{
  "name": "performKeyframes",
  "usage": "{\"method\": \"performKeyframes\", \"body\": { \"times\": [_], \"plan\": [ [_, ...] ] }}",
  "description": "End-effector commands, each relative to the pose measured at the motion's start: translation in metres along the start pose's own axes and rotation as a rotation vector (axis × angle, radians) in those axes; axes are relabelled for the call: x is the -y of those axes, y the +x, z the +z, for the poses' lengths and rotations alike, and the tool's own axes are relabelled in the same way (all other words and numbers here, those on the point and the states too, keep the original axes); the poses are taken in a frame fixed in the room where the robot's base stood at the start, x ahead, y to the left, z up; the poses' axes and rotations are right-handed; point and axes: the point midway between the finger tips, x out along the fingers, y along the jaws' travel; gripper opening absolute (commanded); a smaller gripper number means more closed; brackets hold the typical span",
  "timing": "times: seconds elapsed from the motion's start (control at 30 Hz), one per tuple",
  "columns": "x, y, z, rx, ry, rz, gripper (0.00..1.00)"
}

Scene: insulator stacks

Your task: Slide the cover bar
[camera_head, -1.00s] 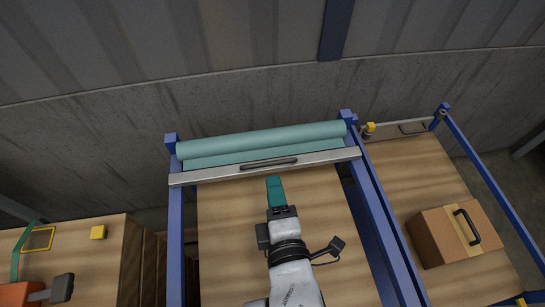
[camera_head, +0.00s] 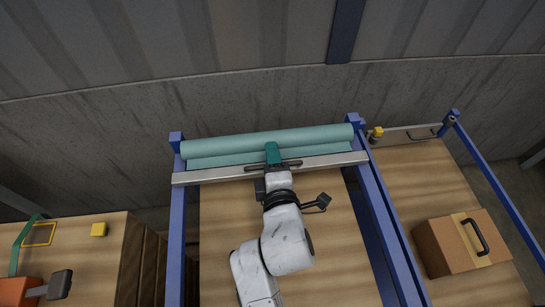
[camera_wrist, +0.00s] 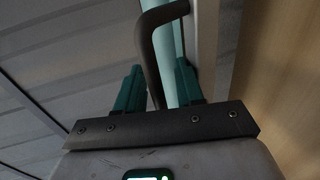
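The cover bar (camera_head: 335,162) is a pale metal bar lying across the blue frame, in front of the teal rolls. Its dark handle (camera_head: 291,164) is at the bar's middle, partly hidden by my gripper. My gripper (camera_head: 272,152) is over the handle in the head view. In the wrist view, the dark bent handle (camera_wrist: 150,55) passes between the two teal fingers of my gripper (camera_wrist: 158,77). The fingers stand apart, with a gap showing beside the handle, so they are around it rather than clamped on it.
Two teal rolls (camera_head: 225,148) lie behind the bar, near the concrete wall (camera_head: 270,106). Blue rails (camera_head: 176,235) flank the wooden surface. A cardboard box (camera_head: 443,249) with a black handle stands to the right.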

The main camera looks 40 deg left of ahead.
Motion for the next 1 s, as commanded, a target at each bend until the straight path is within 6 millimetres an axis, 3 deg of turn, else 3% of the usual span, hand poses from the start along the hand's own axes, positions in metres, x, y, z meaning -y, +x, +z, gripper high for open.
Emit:
{"method": "performKeyframes", "body": {
  "times": [0.27, 0.63, 1.0],
  "plan": [
    [-0.0001, 0.0008, 0.0, 0.0, 0.0, 0.0, 0.35],
    [-0.0001, 0.0006, 0.0, 0.0, -0.001, 0.0, 0.0],
    [0.0002, 0.0005, -0.0001, 0.0, -0.001, 0.0, 0.0]
  ]
}}
